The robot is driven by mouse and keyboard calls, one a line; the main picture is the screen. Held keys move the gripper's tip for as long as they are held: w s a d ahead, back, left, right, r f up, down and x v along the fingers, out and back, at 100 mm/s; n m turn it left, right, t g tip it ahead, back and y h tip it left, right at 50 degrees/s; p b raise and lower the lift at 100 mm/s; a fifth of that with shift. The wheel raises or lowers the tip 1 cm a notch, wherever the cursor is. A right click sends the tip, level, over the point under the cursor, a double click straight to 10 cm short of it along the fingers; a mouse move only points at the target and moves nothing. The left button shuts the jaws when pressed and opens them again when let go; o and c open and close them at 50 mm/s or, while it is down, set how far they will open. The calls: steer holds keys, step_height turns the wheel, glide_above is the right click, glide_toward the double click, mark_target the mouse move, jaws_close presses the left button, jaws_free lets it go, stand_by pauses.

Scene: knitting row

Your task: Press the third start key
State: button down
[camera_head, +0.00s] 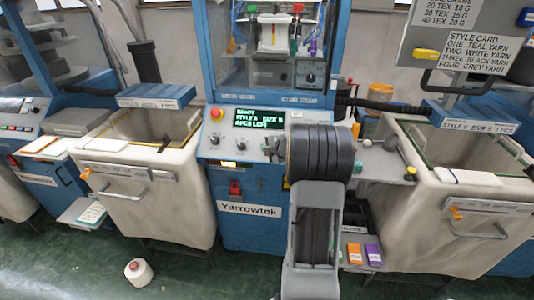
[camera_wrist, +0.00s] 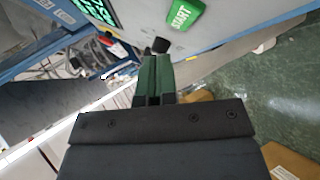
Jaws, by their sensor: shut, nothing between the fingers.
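A green key marked START (camera_wrist: 184,13) shows at the top of the wrist view, on a pale panel. My gripper (camera_wrist: 154,62) is shut and empty, its green fingers pointing up the picture toward that panel. The fingertips are below and left of the key in the picture, apart from it. A black knob (camera_wrist: 160,45) is right at the fingertips; I cannot tell whether they touch it.
The panel has a lit display (camera_head: 260,118), a red stop button (camera_head: 216,113) and knobs. Cloth bins stand left (camera_head: 150,195) and right (camera_head: 450,215) of the blue Yarrowtek machine (camera_head: 250,230). A yarn cone (camera_head: 138,271) lies on the green floor, with open floor around it.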

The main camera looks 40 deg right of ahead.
steer(key=shift+w+d+f, duration=0.35)
steer(key=shift+f, duration=0.25)
steer(key=shift+f, duration=0.1)
stand_by(1.7)
steer(key=shift+w+d+f+b, duration=0.15)
steer(key=shift+d+f+b, duration=0.05)
steer(key=shift+f+b, duration=0.1)
